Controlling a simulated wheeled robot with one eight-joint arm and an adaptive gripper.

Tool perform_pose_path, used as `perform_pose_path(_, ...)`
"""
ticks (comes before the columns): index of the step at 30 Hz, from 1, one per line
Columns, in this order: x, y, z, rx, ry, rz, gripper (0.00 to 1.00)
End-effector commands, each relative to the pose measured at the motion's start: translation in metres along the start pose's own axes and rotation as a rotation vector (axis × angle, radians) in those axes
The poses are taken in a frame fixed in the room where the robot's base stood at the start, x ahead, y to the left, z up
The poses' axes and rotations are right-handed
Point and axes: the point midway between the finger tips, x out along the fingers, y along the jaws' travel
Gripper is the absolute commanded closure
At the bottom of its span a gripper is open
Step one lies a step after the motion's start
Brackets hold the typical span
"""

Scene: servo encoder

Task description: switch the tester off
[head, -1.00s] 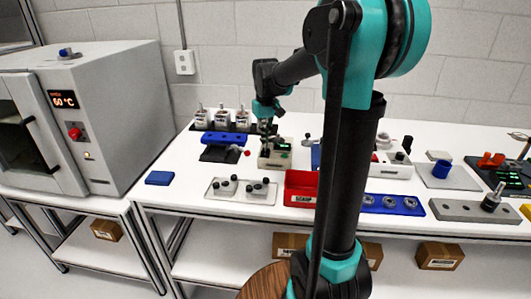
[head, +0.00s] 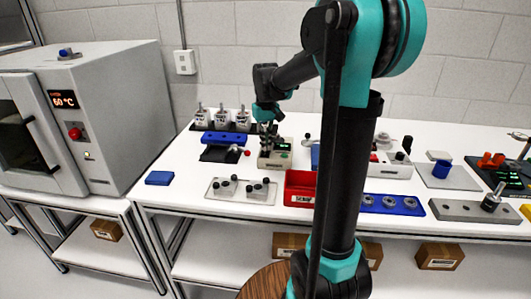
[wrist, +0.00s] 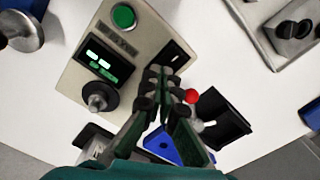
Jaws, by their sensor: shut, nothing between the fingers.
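The tester is a beige box (wrist: 133,45) with a lit display (wrist: 100,59), a round green button (wrist: 123,16), a dark knob (wrist: 99,97) and a small black switch (wrist: 174,54) in a dark plate. In the head view the tester (head: 274,161) stands on the white bench, its display showing green. My gripper (wrist: 166,76) is shut and empty, pointing down over the tester's switch end. Its fingertips are close to the switch; I cannot tell whether they touch it. The fingers hide part of the tester's edge. In the head view my gripper (head: 268,137) is above the tester's rear.
A black tray (wrist: 221,122) and a red-tipped lever (wrist: 190,96) lie beside the tester. A red bin (head: 300,188) is at the right front, and a plate with black knobs (head: 240,191) is in front.

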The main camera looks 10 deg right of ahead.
Motion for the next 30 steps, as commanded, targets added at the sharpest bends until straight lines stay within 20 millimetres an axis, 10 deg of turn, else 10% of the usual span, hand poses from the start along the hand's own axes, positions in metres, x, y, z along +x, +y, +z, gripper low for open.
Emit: perform_pose_path(30, -0.057, 0.000, 0.000, 0.000, 0.000, 0.000, 1.00)
